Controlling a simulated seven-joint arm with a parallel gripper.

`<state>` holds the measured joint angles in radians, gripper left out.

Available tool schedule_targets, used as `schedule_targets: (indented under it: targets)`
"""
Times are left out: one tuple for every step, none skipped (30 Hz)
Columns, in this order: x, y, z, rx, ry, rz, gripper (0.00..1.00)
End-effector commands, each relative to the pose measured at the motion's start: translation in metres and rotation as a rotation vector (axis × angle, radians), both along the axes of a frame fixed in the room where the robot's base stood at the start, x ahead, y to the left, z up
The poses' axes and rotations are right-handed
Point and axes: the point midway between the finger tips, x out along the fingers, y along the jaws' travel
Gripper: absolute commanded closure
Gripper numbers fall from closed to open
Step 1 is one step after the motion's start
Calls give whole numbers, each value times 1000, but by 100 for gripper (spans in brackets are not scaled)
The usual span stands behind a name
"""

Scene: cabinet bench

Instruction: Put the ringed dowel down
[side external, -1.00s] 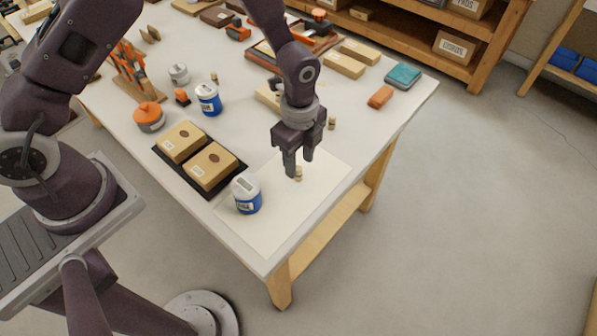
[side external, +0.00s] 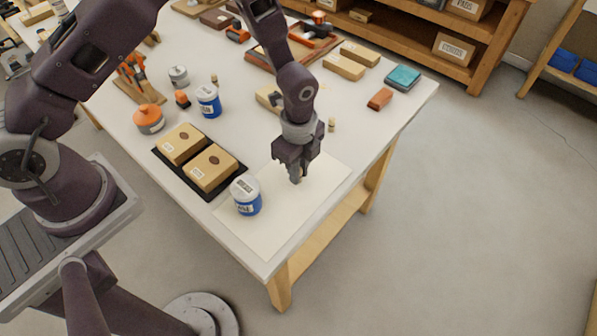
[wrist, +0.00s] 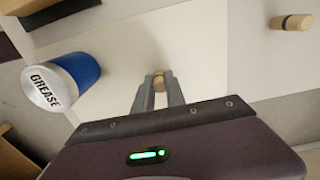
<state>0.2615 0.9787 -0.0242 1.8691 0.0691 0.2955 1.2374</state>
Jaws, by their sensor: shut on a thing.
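My gripper (side external: 296,178) is low over the pale sheet on the bench, its fingers pointing down. In the wrist view the fingers (wrist: 159,95) are closed on a small wooden dowel (wrist: 159,79), whose light end shows between the tips. In the side view this dowel is mostly hidden by the fingers, and I cannot tell whether it has a ring or touches the sheet. Another dowel (wrist: 291,22), with a dark ring around it, shows at the upper right of the wrist view. It stands beyond the sheet in the side view (side external: 332,125).
A blue and white grease tub (side external: 246,195) stands on the pale sheet (side external: 270,236), left of my gripper; it also shows in the wrist view (wrist: 62,80). Two cardboard boxes (side external: 210,167) sit on a black tray (side external: 163,160). The sheet's front part is clear.

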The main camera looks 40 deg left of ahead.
Motion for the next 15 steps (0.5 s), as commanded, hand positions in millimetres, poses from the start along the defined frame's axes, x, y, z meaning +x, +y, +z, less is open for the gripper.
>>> schedule_targets:
  targets:
    - [1,0,7,-1,-3,0,100]
    - [2,0,13,-2,-5,-1,100]
    - [2,0,23,-2,-6,0,100]
    - [2,0,31,-2,-6,1,100]
    - [2,0,40,-3,-8,2,100]
    - [2,0,51,-2,-8,1,100]
    - [2,0,58,-2,-7,1,100]
    - [2,0,65,-2,-7,0,100]
    - [2,0,74,-2,-7,0,100]
    - [1,0,80,-1,-5,0,100]
    - [2,0,85,-2,-5,1,100]
    - [2,1,90,-1,-4,3,100]
    - [5,3,93,0,-5,7,100]
    - [9,5,97,2,-4,12,100]
    - [16,11,100,4,-5,21,100]
